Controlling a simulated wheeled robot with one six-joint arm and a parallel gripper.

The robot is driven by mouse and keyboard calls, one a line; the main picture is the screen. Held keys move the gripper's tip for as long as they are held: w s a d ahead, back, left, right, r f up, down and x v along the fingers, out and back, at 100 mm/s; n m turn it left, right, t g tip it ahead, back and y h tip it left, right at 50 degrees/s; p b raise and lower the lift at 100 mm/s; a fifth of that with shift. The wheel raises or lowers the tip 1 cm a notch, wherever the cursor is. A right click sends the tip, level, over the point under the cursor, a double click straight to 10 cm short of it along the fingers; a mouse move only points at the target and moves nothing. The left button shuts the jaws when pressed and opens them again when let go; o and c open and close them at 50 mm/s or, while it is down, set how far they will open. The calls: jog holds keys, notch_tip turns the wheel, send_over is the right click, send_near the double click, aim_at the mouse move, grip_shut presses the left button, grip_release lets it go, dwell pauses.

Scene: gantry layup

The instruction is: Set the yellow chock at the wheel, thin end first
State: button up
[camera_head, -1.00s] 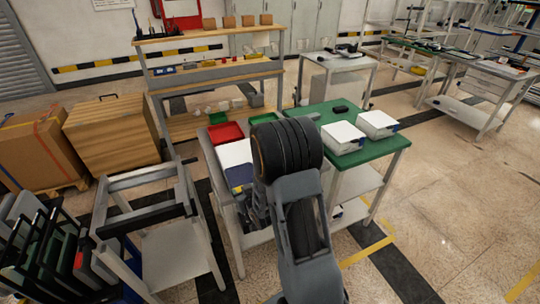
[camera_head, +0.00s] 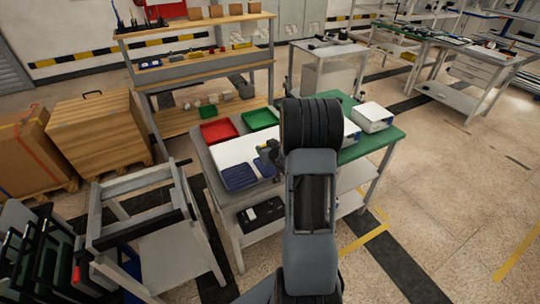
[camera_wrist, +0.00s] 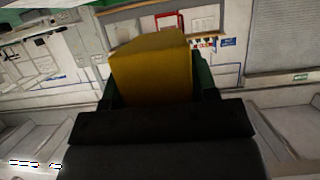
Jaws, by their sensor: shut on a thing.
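The yellow chock (camera_wrist: 150,68) fills the middle of the wrist view, a block with a paler top face. My gripper (camera_wrist: 155,88) is shut on it, with a dark green finger on each side. The chock is held up off any surface in that view, and its thin end cannot be made out. In the head view my gripper (camera_head: 268,153) is small and partly hidden behind my arm, over the table beside the blue tray. I cannot pick out the wheel in either view.
A grey table (camera_head: 212,172) bears a red bin (camera_head: 218,132), a green bin (camera_head: 261,119) and a blue tray (camera_head: 239,177). A green-topped table (camera_head: 376,146) with white boxes adjoins it. A grey frame cart (camera_head: 140,228) stands at left. Floor at right is open.

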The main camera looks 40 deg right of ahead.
jog(key=f, duration=0.1)
jog(key=w+d+f, duration=0.1)
jog(key=d+f, duration=0.1)
jog(key=shift+w+d+f, duration=0.2)
jog(key=shift+d+f, duration=0.05)
jog(key=shift+f, duration=0.05)
jog(key=f, duration=0.2)
jog(key=p, duration=0.1)
jog(key=shift+w+d+f, duration=0.1)
jog(key=shift+d+f, duration=0.15)
jog(key=shift+f, duration=0.55)
jog(key=shift+f, duration=0.15)
jog(key=o, duration=1)
